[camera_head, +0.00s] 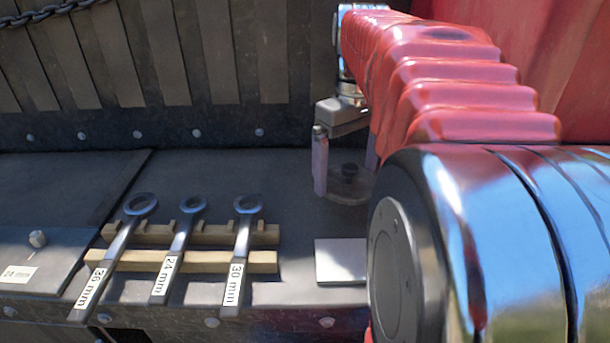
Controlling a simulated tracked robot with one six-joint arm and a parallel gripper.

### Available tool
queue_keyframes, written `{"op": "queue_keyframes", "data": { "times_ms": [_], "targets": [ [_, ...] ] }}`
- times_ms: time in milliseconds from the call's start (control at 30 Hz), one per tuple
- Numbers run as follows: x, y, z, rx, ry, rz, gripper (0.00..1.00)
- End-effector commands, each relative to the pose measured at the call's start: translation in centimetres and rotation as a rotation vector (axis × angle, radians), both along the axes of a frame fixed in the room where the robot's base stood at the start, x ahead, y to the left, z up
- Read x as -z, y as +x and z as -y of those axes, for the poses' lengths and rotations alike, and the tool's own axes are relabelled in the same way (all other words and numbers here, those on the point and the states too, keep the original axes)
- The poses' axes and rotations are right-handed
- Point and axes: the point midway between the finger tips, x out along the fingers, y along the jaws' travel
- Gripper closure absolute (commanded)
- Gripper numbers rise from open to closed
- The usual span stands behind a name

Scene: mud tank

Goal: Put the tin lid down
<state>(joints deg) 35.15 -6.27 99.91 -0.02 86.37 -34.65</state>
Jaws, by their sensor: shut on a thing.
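The tin lid (345,191) is a grey round disc with a dark knob on top, right of centre. My gripper (346,172) points down and is shut on the tin lid, with one finger at its left side and the other at its right, partly hidden by my arm. I cannot tell whether the lid's underside touches the dark deck.
A pale square plate (341,261) lies on the deck (290,190) nearer than the lid. To the left, three labelled spanners (175,255) lie across wooden rails (145,261). A bolt (38,239) stands at far left. A ribbed wall (200,60) closes the back.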

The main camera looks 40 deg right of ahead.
Motion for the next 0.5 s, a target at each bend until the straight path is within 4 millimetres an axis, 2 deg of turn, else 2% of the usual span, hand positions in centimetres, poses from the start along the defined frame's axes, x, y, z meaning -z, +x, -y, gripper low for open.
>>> {"op": "queue_keyframes", "data": {
  "times_ms": [100, 200, 500],
  "targets": [
    [1.9, -0.1, 0.0, 0.000, 0.001, -0.001, 0.29],
    [2.6, 0.0, 0.0, 0.000, 0.000, 0.000, 0.29],
    [2.7, 0.0, 0.0, 0.001, 0.000, 0.000, 0.29]
  ]
}}
